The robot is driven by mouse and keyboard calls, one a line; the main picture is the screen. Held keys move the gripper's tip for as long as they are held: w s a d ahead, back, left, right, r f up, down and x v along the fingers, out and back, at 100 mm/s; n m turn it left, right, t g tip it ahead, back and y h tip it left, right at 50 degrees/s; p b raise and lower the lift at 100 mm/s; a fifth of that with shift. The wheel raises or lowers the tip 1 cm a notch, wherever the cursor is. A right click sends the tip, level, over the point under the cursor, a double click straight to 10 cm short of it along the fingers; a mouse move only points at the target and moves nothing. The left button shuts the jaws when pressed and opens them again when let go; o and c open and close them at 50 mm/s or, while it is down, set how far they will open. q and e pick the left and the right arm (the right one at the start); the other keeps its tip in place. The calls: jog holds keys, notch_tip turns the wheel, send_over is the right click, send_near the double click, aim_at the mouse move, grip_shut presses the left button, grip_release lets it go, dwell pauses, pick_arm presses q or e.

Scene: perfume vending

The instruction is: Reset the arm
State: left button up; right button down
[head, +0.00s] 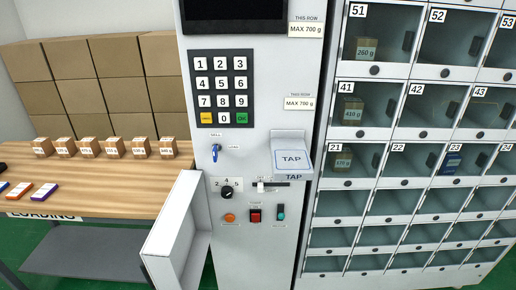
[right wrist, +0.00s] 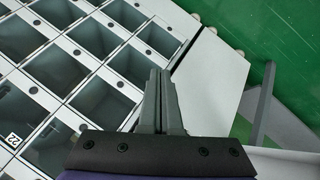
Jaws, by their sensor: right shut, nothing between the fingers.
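My right gripper (right wrist: 160,75) shows in the right wrist view. Its two grey fingers are together with nothing between them. Behind it in that view are the vending cabinet's lower compartments (right wrist: 125,65), tilted in the picture. I cannot tell whether the fingers touch the cabinet. No gripper is clearly visible in the head view, and my left gripper shows in neither view.
The locker cabinet (head: 404,134) stands at the right, beside a panel with a keypad (head: 222,88) and a TAP reader (head: 291,160). An open white door (head: 175,230) juts out at the lower left. The wooden table (head: 100,190) holds small boxes.

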jog(key=s+a+m+g+y, duration=0.1)
jog(key=s+m+g+y, duration=0.25)
jog(key=s, duration=0.95)
pick_arm(q)
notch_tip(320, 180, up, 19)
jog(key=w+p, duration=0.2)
jog(key=p, duration=1.4)
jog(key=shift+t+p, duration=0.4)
pick_arm(e)
notch_tip(320, 180, up, 18)
jog(key=w+t, duration=0.1)
jog(key=shift+w+a+r+m, duration=0.15)
jog(key=shift+w+a+m, duration=0.05)
jog(key=shift+a+m, duration=0.25)
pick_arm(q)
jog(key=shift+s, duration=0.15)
pick_arm(e)
jog(key=shift+s, duration=0.15)
